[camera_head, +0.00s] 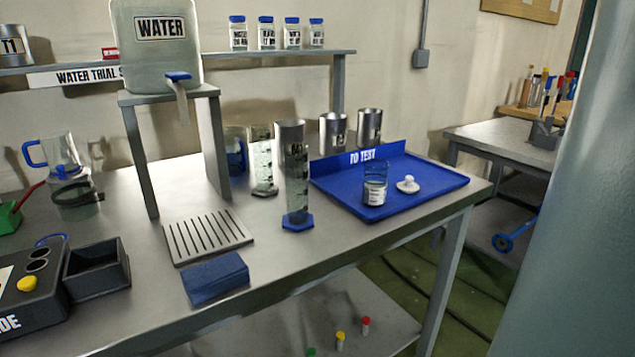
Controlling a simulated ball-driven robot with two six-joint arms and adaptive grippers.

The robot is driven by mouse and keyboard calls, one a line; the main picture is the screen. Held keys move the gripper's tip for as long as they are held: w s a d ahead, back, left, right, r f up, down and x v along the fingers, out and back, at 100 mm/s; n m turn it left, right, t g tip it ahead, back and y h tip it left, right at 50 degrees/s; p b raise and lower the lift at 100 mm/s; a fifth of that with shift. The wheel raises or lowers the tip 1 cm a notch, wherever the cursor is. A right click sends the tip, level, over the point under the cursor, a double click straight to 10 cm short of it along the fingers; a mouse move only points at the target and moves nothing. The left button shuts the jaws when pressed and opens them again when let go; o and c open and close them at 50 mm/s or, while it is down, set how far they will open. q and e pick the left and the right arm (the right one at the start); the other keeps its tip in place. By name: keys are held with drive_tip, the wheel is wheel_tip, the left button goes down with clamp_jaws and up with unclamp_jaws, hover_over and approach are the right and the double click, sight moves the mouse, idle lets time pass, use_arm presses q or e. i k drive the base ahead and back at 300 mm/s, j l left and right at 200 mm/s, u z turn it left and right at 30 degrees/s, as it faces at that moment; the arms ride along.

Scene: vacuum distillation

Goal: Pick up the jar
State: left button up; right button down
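A small clear glass jar (375,186) with a white label stands upright on the blue tray (425,197) marked "TO TEST", near its front left. Its top looks open. A small white stopper-like piece (408,184) lies on the tray just right of it. Several labelled jars with blue lids (266,34) stand in a row on the wall shelf. Which jar the task means I cannot tell. Neither of my grippers shows in this view.
Tall measuring cylinders (297,180) stand left of the tray, and metal cups (370,126) behind it. A water tank (157,45) sits on a stand (143,160). A slotted drain plate (207,235) and blue cloth (216,278) lie in front. A large grey surface blocks the right edge.

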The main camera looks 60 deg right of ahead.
sight(376, 169)
drive_tip(key=z, duration=2.2)
drive_tip(key=l+u, duration=0.3)
drive_tip(key=l, duration=0.65)
